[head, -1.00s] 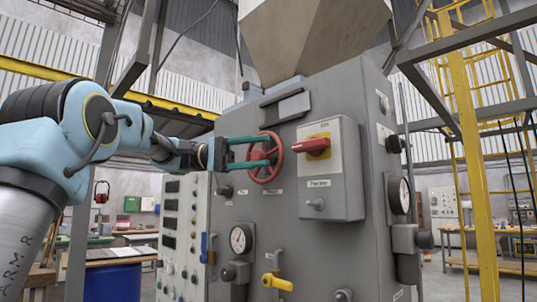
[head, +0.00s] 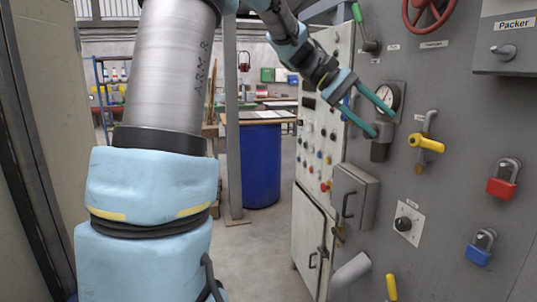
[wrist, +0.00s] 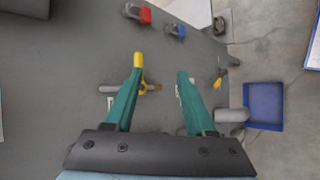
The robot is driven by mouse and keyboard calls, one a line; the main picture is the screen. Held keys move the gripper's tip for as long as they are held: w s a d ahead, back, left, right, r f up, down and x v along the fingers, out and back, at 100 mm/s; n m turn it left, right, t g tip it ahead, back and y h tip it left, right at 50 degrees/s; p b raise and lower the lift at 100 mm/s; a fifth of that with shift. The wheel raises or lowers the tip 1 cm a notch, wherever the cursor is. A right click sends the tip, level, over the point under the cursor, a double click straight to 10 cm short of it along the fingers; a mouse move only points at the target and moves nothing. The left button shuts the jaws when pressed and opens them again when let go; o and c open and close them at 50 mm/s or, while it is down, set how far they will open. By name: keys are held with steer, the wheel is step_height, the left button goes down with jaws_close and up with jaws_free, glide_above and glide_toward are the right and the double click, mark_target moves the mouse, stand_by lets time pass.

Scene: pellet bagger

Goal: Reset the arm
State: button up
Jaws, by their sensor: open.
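My gripper (head: 384,124) has two teal fingers, spread apart with nothing between them. In the head view my arm hangs in from the top, and the fingers point down and right in front of the grey machine panel, overlapping the round gauge (head: 388,97). Whether they touch the panel cannot be told. The red handwheel (head: 429,14) is up and right of the gripper, clear of it. A yellow valve handle (head: 428,144) is just right of the fingertips. In the wrist view a yellow handle (wrist: 139,60) shows beyond the left fingertip of my gripper (wrist: 160,74).
A red padlock (head: 502,178) and a blue padlock (head: 480,246) hang on the panel at right. A grey box (head: 354,195) and button panel (head: 320,150) stand left of them. A blue drum (head: 261,165) stands behind. A blue bin (wrist: 263,106) lies at right in the wrist view.

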steer(key=s+a+f+t+y, duration=0.3)
steer(key=a+f+y, duration=0.1)
steer(key=a+f, duration=0.8)
steer(key=s+a+f+t+y, duration=0.3)
steer(key=a+f+y, duration=0.2)
steer(key=a+f, duration=0.7)
steer(key=a, duration=0.5)
steer(key=shift+s+a+t, duration=0.3)
steer(key=shift+s+a, duration=0.05)
steer(key=shift+a, duration=0.05)
